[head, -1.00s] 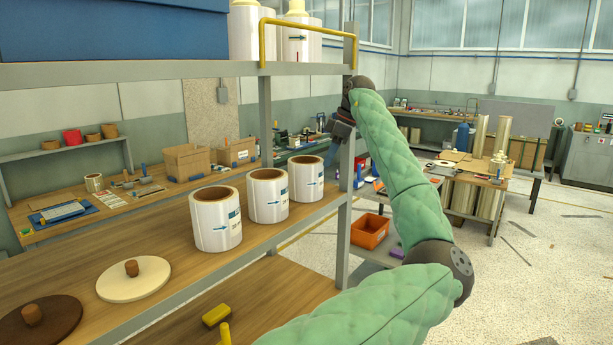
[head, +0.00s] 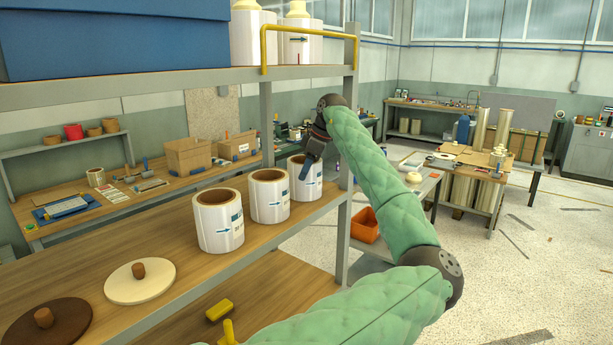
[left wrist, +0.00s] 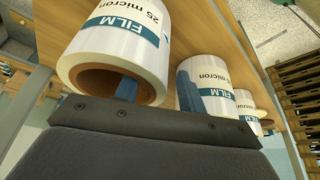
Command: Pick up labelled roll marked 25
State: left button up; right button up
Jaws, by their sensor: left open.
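Three white film rolls with brown cores stand upright in a row on the wooden shelf: a left roll (head: 220,228), a middle roll (head: 271,205) and a right roll (head: 312,188). In the left wrist view the nearest roll (left wrist: 95,50) carries a label reading "FILM 25 micron". My left gripper (head: 307,168) is open at the top of the right roll. In the left wrist view my open left gripper (left wrist: 156,88) has one blue finger at the roll's core opening and the other outside its wall. Contact cannot be told. My right gripper is out of view.
The shelf post (head: 348,150) stands just right of the right roll, and a yellow rail (head: 310,30) is above. A cream disc (head: 140,285) and a dark brown disc (head: 45,325) lie at the left of the shelf. Bare shelf lies between discs and rolls.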

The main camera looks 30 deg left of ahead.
pick_arm(q)
jog(key=shift+f, duration=0.1)
grip_shut()
dwell(0.4)
